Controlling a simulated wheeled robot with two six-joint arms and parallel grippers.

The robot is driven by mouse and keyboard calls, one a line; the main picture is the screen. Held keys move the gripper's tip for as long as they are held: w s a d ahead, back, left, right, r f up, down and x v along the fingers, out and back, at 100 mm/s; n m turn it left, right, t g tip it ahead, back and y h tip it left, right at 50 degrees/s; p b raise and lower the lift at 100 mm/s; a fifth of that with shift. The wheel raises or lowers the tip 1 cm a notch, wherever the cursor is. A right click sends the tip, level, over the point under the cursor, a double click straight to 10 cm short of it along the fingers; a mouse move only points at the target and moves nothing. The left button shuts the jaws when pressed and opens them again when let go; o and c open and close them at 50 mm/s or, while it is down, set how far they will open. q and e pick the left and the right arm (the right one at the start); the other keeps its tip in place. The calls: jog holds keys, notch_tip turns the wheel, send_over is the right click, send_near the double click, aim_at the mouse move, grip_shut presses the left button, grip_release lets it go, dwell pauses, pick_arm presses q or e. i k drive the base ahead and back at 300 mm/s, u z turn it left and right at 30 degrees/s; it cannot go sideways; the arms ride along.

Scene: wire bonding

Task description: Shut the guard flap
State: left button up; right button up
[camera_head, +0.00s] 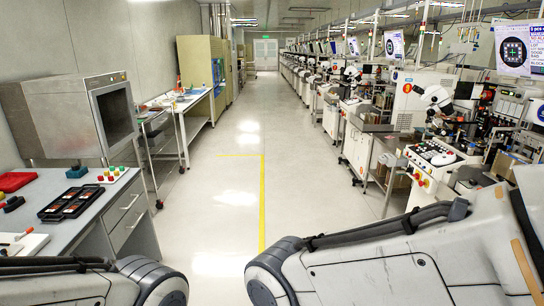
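I cannot make out a guard flap for certain in the head view. My two arms come in at the bottom left and bottom right. Only their links show, and neither gripper is in view.
A clear aisle (222,190) with a yellow floor line (262,200) runs down the middle. More machines line the right.

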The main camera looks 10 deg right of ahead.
aim_at(457, 145)
jog(key=z, duration=0.1)
jog(key=i, duration=1.95)
jog(key=z, duration=0.85)
jog(key=i, duration=2)
jog(key=z, duration=1.35)
jog(key=i, duration=1.15)
jog(key=z, duration=0.45)
